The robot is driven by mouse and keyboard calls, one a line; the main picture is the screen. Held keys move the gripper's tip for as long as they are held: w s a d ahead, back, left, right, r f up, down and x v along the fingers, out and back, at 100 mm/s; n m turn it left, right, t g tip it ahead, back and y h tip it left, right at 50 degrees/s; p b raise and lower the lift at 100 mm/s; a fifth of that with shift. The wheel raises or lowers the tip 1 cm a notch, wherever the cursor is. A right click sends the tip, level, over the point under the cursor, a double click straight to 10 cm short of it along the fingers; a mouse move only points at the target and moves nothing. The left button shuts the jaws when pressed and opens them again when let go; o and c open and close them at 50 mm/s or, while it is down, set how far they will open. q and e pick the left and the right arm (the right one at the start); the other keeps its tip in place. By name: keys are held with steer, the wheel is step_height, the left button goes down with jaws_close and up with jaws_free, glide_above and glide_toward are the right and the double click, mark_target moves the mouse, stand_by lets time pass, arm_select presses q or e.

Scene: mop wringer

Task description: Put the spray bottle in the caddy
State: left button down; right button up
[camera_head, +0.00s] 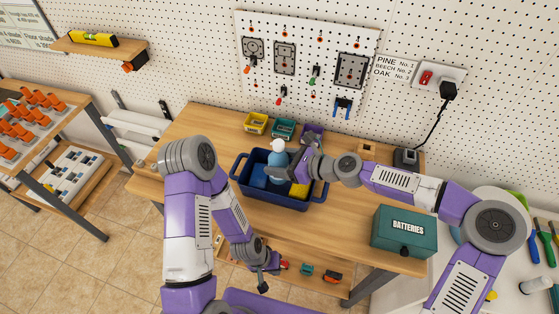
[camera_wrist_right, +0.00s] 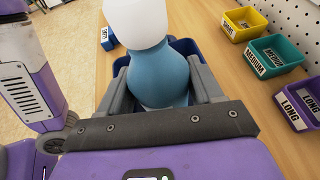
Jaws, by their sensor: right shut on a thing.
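The spray bottle (camera_head: 277,158) has a blue body and a white top. My right gripper (camera_head: 289,170) is shut on it; in the right wrist view, the bottle (camera_wrist_right: 158,65) sits between the two grey fingers. The dark blue caddy (camera_head: 268,200) stands on the workbench, with the bottle above or partly within its opening. The bottle's lower end is hidden, so I cannot tell whether it touches the caddy floor. My left gripper (camera_head: 263,284) hangs low in front of the bench, away from the caddy; its finger gap is unclear.
A blue item (camera_head: 258,178) and a yellow item (camera_head: 299,191) are in the caddy. Yellow (camera_head: 256,123), teal (camera_head: 284,129) and purple (camera_head: 313,133) bins stand behind it. A green batteries box (camera_head: 404,231) is at the right.

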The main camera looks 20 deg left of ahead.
steer(key=shift+f, duration=0.3)
steer(key=o, duration=1.2)
steer(key=shift+r, duration=0.25)
steer(key=shift+r+p, duration=0.3)
steer(key=shift+r, duration=0.25)
steer(key=p+v, duration=0.1)
steer(key=v, duration=1.1)
steer(key=shift+f, duration=0.1)
